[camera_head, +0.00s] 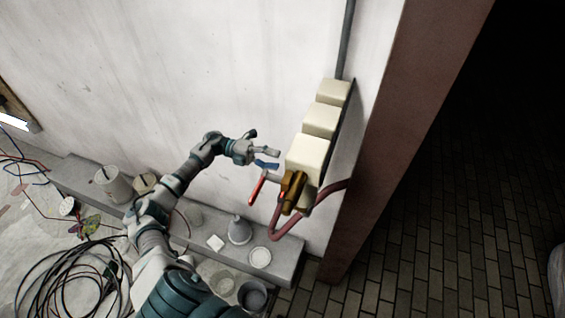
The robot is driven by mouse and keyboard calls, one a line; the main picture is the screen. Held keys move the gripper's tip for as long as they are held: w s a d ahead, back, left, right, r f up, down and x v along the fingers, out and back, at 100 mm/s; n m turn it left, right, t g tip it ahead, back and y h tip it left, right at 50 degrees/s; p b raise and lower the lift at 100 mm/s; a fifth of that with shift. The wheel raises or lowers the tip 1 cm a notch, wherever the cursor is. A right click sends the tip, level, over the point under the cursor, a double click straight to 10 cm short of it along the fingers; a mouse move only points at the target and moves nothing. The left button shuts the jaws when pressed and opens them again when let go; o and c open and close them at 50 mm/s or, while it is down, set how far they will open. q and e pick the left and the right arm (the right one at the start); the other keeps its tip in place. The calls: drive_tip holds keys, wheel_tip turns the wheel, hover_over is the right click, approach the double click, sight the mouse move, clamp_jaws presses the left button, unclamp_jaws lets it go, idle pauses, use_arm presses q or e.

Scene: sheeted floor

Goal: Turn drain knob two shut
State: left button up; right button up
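A brass valve body (292,188) sits on the wall below a column of cream boxes. A red lever handle (258,187) sticks out from it to the left and down. A short blue handle (267,165) shows just above the red one. Which of them is drain knob two, I cannot tell. My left gripper (262,143) is just above and left of the blue handle, its fingers spread apart with nothing seen between them. Whether a finger touches the blue handle is unclear. My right gripper is out of view.
Cream boxes (307,155) and a grey conduit (346,40) run up the wall. A reddish hose (283,226) hangs from the valve. A grey ledge (283,262) below holds containers and a funnel (239,230). Coiled cables (68,282) lie at left. A brown wall edge (385,130) stands right.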

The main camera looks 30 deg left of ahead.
use_arm(q)
drive_tip(key=s+a+m+b, duration=0.35)
drive_tip(key=a+m, duration=0.85)
drive_tip(key=m, duration=0.6)
drive_tip(key=w+p+x, duration=0.1)
drive_tip(key=p+x, duration=0.5)
drive_tip(key=x, duration=1.1)
drive_tip(key=shift+d+r, duration=0.1)
drive_tip(key=shift+d, duration=0.15)
